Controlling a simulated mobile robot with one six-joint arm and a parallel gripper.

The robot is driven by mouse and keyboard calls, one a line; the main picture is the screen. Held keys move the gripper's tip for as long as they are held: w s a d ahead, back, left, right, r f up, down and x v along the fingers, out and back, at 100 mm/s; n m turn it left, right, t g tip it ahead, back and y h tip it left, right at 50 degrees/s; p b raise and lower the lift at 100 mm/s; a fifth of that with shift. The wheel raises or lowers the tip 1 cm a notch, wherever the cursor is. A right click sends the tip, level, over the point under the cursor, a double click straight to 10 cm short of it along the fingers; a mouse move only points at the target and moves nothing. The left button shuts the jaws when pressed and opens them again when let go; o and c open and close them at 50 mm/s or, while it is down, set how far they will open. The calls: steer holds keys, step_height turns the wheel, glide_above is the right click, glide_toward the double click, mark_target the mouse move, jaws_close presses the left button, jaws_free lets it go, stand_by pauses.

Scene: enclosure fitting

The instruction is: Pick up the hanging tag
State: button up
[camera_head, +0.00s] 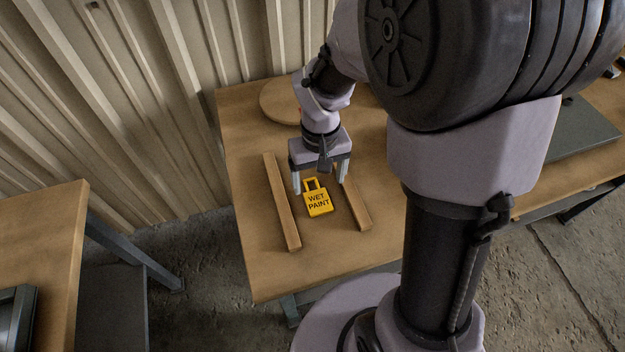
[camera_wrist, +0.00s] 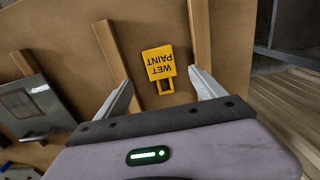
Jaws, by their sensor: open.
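The hanging tag (camera_head: 318,204) is a yellow plate marked "WET PAINT" with a square loop handle at one end. It lies on the wooden table between two wooden strips, its loop toward my gripper. In the wrist view the tag (camera_wrist: 159,65) shows upside down, with its loop between and just beyond my fingertips. My gripper (camera_head: 322,188) is open and empty, pointing down over the table at the loop end of the tag. Its two fingers also show in the wrist view (camera_wrist: 162,84), one on each side of the loop and apart from it.
A left wooden strip (camera_head: 281,202) and a right wooden strip (camera_head: 354,203) flank the tag. A round wooden board (camera_head: 279,101) lies at the back of the table. A grey panel (camera_wrist: 35,103) shows at left in the wrist view. The table's front left (camera_head: 263,275) is clear.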

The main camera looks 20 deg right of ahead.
mark_target(317, 199)
step_height(317, 199, down, 8)
steer(key=b, duration=0.3)
steer(key=shift+w+r+b, duration=0.1)
steer(key=shift+b, duration=0.3)
steer(key=shift+r, duration=0.2)
